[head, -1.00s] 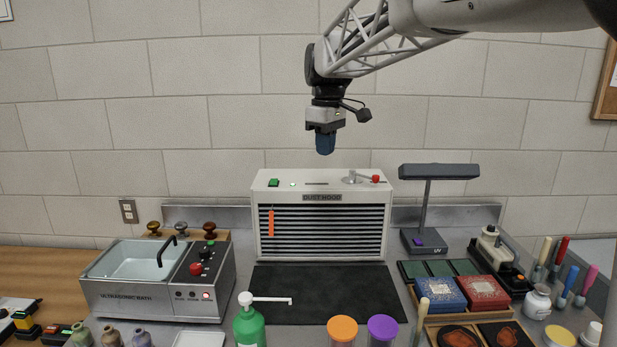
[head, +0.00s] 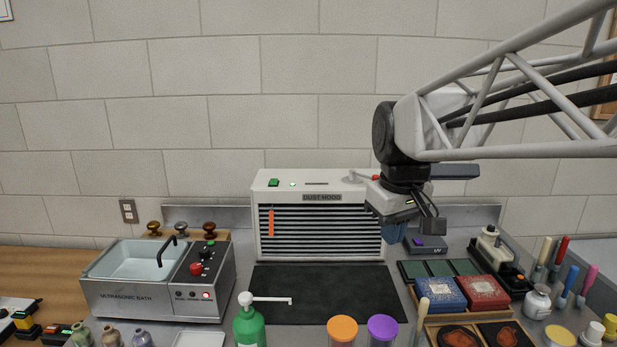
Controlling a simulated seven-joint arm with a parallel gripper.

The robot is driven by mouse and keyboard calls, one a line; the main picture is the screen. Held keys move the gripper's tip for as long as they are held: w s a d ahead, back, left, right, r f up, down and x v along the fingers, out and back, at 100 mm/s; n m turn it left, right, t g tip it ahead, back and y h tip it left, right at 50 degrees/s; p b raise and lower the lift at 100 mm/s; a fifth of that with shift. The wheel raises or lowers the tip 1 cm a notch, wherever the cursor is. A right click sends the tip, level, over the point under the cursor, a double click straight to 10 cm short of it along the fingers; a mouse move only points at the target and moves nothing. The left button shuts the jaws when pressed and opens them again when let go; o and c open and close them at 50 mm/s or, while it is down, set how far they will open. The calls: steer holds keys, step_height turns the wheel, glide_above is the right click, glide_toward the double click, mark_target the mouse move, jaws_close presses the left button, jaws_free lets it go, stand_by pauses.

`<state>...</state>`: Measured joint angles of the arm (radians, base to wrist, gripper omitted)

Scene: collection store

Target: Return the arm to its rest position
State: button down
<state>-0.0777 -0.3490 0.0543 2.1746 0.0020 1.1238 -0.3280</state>
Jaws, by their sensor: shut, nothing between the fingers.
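My gripper (head: 386,238) hangs from the arm, which comes in from the right edge of the head view. It is in front of the right side of the white dust hood (head: 318,184), above the right part of the dark mat (head: 330,293). Its blue fingers are together with nothing visible between them.
An ultrasonic bath (head: 150,290) stands at the left. A green pump bottle (head: 249,325) and jars with orange (head: 342,327) and purple (head: 383,327) lids are at the front. Blue (head: 447,292) and red (head: 483,291) boxes sit at the right. The mat is bare.

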steer(key=s+d+f+m, duration=0.2)
steer(key=s+f, duration=0.4)
steer(key=s, duration=0.2)
steer(key=s+d+f+m+t, duration=0.1)
steer(key=s+d+f+m, duration=0.1)
steer(key=s+f, duration=0.4)
steer(key=s, duration=0.3)
steer(key=shift+m, duration=0.4)
stand_by(0.7)
